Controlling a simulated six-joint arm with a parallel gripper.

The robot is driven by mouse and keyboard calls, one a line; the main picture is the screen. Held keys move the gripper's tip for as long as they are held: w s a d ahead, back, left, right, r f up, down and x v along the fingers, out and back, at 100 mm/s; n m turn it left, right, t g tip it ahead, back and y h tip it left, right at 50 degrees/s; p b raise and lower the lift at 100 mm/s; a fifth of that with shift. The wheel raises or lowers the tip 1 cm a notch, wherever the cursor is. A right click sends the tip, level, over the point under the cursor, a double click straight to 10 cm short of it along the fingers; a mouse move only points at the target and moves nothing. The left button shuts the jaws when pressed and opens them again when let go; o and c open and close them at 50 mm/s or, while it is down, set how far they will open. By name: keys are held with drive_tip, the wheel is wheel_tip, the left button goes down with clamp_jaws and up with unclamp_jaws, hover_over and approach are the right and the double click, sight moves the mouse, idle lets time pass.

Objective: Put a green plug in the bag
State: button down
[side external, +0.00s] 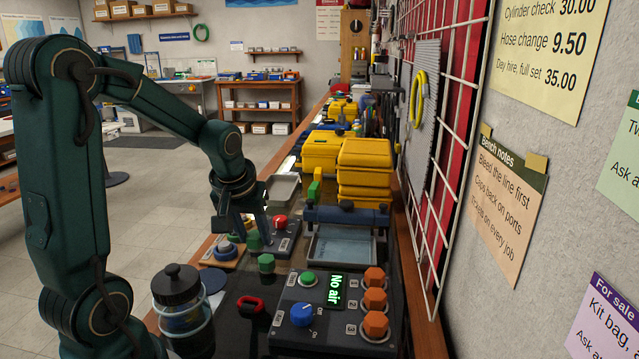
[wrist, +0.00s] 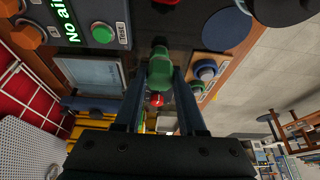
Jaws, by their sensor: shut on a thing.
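My gripper (side external: 254,234) is low over the bench in the side view, pointing down. It is shut on a green plug (wrist: 160,74), which sits between the two fingers in the wrist view. The held plug (side external: 253,242) also shows below the fingers in the side view; whether it touches the bench is unclear. Another green plug (side external: 266,263) stands on the bench just nearer the camera. A pale-blue, clear-looking sheet that appears to be the bag (side external: 338,251) lies open under a dark blue bar, right of my gripper. It also shows at upper left in the wrist view (wrist: 92,78).
A control panel (side external: 290,337) with orange knobs and a "No air" display stands in front. A red-knob unit (side external: 281,221) and yellow cases (side external: 364,168) stand behind. A wire grid borders the right.

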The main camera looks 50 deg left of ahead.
sight(254, 236)
wheel_tip(254, 236, up, 11)
idle(0.8)
drive_tip(key=w+a+f+m+h, duration=0.2)
drive_tip(key=w+a+f+m, duration=0.3)
drive_tip(key=w+a+f, duration=0.35)
drive_tip(key=shift+t+y, duration=0.3)
drive_tip(key=shift+t, duration=0.1)
drive_tip(key=w+d+f, duration=0.2)
drive_tip(key=w, duration=0.1)
drive_tip(key=w+d+f, duration=0.2)
drive_tip(key=w+d, duration=0.1)
drive_tip(key=w+d+f, duration=0.2)
drive_tip(key=w+d, duration=0.1)
drive_tip(key=shift+d+f, duration=0.15)
drive_tip(key=shift+f, duration=0.05)
drive_tip(key=shift+n, duration=0.3)
drive_tip(key=shift+f, duration=2)
